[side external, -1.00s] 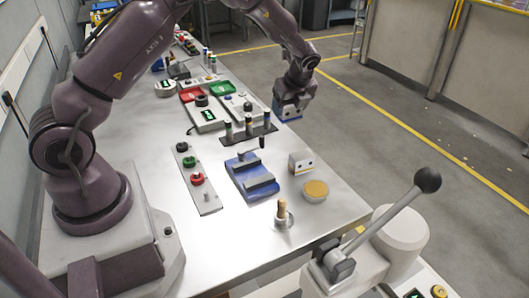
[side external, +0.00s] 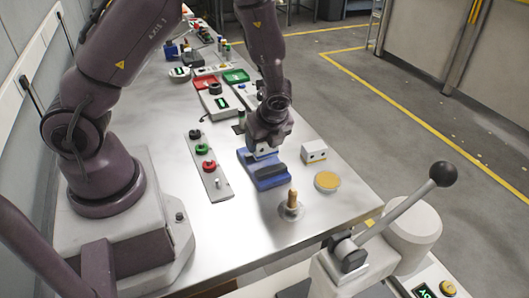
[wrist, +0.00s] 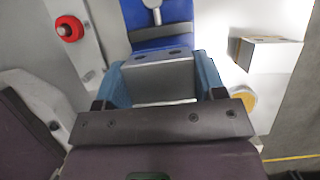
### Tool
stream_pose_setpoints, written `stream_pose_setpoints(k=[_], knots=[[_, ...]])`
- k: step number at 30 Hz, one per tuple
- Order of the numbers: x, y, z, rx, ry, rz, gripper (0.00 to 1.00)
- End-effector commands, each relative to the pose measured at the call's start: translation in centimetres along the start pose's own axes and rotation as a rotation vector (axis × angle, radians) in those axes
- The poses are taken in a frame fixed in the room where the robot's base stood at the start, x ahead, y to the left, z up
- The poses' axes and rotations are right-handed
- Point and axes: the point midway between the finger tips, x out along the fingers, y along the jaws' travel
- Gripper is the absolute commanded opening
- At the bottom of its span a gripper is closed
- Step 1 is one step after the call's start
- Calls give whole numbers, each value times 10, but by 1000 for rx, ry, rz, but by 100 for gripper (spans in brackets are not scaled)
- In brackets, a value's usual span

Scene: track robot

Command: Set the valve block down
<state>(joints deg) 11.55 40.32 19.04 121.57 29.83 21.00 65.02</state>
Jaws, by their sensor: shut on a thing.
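My gripper (side external: 263,148) is shut on a grey metallic valve block. In the wrist view the block (wrist: 160,82) sits between the blue fingers of my gripper (wrist: 163,76), with two dark holes near its far edge. In the side view the block is mostly hidden by my gripper, which is over the far part of a blue vise-like fixture (side external: 270,184) with grey jaws. The fixture's blue part (wrist: 160,42) shows just beyond the block in the wrist view. I cannot tell whether the block touches the fixture.
A white block with holes (side external: 314,152) and a tan-topped round dish (side external: 327,181) stand right of the fixture. A button panel (side external: 208,165) lies to its left. A wooden-handled peg (side external: 292,199) stands in front. A large lever (side external: 400,212) rises beyond the table's front edge.

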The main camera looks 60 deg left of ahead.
Motion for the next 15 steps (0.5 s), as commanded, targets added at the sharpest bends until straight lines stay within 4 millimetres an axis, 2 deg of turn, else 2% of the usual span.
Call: stream_pose_setpoints(k=[7, 15], knots=[[29, 0, -12, 1, -2, 2, 31], [32, -1, -13, -1, 0, -2, 31]])
